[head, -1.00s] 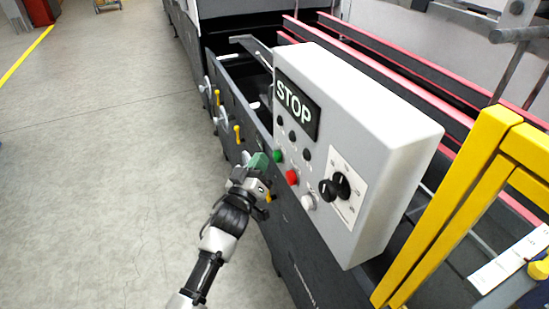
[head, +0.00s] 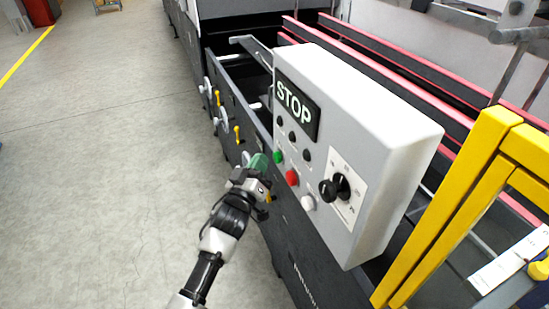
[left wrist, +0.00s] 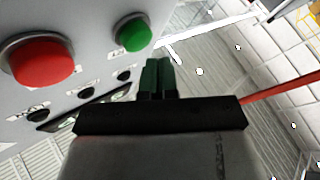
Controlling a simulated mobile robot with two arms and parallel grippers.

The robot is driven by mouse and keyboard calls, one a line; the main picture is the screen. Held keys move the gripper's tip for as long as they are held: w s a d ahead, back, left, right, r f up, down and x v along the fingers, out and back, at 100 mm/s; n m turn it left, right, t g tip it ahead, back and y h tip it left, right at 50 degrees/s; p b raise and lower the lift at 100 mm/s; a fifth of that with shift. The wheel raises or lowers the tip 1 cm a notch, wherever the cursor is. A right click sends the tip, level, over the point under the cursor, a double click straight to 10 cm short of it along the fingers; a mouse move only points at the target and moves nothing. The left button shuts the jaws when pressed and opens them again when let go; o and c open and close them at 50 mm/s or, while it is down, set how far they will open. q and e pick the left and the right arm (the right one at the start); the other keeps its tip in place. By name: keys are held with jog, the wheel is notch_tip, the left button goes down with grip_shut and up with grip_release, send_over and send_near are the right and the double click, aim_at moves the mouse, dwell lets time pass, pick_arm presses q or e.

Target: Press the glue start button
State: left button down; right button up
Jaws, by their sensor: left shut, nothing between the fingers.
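The control box (head: 385,130) is light grey, with a black STOP display (head: 297,105) on its front. Below the display are a green button (head: 278,155), a red button (head: 292,177) and a white button (head: 308,202). My left gripper (head: 260,163) is shut and empty, with its green fingertips just left of the green button in the head view. In the left wrist view the fingertips (left wrist: 157,75) are close to the green button (left wrist: 132,34), and the red button (left wrist: 42,60) is farther left. I cannot tell whether they touch. I cannot read the button labels. My right gripper is out of view.
Small black buttons (head: 293,135) and black knobs (head: 336,187) are on the same panel. A yellow frame (head: 440,220) stands at the right. Yellow-handled levers (head: 238,134) line the dark machine side. The grey floor (head: 110,150) at the left is clear.

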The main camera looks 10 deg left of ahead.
pick_arm(q)
jog(key=shift+w+d, duration=0.1)
jog(key=shift+d, duration=0.05)
dwell(0.7)
jog(key=shift+w+d, duration=0.15)
jog(key=shift+d, duration=0.1)
jog(key=shift+w+d, duration=0.25)
jog(key=shift+d, duration=0.15)
dwell(0.8)
jog(key=shift+a, duration=0.1)
jog(key=shift+s+a+p, duration=0.3)
jog(key=shift+s+a, duration=0.2)
jog(key=shift+a, duration=0.15)
jog(key=s+a+p, duration=0.1)
jog(key=a, duration=0.1)
jog(key=s+a+p, duration=0.1)
jog(key=s+a, duration=0.1)
jog(key=shift+a, duration=0.1)
dwell(0.5)
